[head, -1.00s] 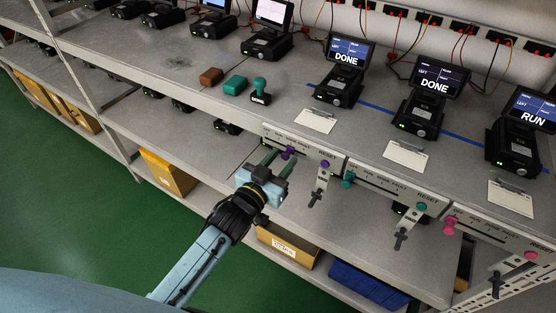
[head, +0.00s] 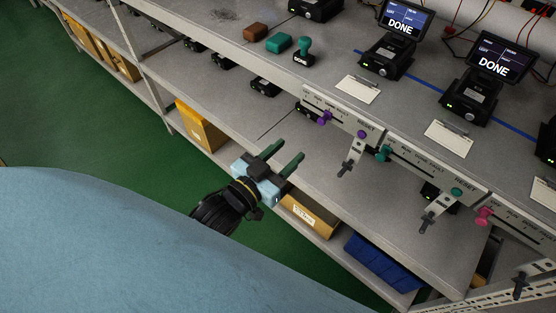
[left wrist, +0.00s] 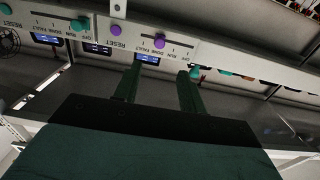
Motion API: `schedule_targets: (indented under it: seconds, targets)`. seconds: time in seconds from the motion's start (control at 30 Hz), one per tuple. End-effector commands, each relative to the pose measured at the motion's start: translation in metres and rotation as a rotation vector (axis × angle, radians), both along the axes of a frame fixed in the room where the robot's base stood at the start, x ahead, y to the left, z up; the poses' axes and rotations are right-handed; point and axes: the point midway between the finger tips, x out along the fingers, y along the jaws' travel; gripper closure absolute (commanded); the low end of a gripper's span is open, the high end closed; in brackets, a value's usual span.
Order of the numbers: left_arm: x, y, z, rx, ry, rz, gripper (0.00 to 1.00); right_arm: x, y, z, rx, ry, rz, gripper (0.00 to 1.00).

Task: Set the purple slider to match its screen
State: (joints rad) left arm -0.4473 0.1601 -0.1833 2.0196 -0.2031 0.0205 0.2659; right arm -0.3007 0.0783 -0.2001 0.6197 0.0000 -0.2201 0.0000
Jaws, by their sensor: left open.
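The purple slider (head: 324,118) sits on the leftmost label strip (head: 345,122) on the shelf's front edge, near the RUN and DONE marks; I cannot tell exactly which it lines up with. It also shows in the left wrist view (left wrist: 159,41), ahead of the fingers. The screen (head: 403,20) above that strip reads DONE. My left gripper (head: 287,153) is open and empty, below and left of the slider, apart from it. My right gripper is not in view.
A purple reset knob (head: 362,134) is right of the slider. Teal (head: 384,153) and pink (head: 484,216) sliders sit on strips farther right. A dark key-like handle (head: 346,168) hangs below. The lower shelf has open room near the gripper.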

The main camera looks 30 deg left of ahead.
Motion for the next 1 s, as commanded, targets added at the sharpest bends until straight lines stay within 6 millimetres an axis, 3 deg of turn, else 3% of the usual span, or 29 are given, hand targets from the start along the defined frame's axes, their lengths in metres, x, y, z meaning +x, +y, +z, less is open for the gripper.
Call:
schedule_targets:
  seconds: [0.23,0.83,0.93,1.0]
  targets:
    - [-0.020,0.005,0.000,0.000,0.001,0.000,0.59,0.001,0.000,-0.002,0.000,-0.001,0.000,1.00]
    - [-0.021,0.005,-0.002,0.001,0.004,0.000,0.59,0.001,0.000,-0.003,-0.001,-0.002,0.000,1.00]
    - [-0.021,0.006,-0.023,0.011,0.041,0.005,0.59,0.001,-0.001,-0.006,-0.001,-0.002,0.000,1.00]
    - [-0.022,0.008,-0.054,0.026,0.098,0.012,0.59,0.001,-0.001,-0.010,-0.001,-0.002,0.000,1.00]
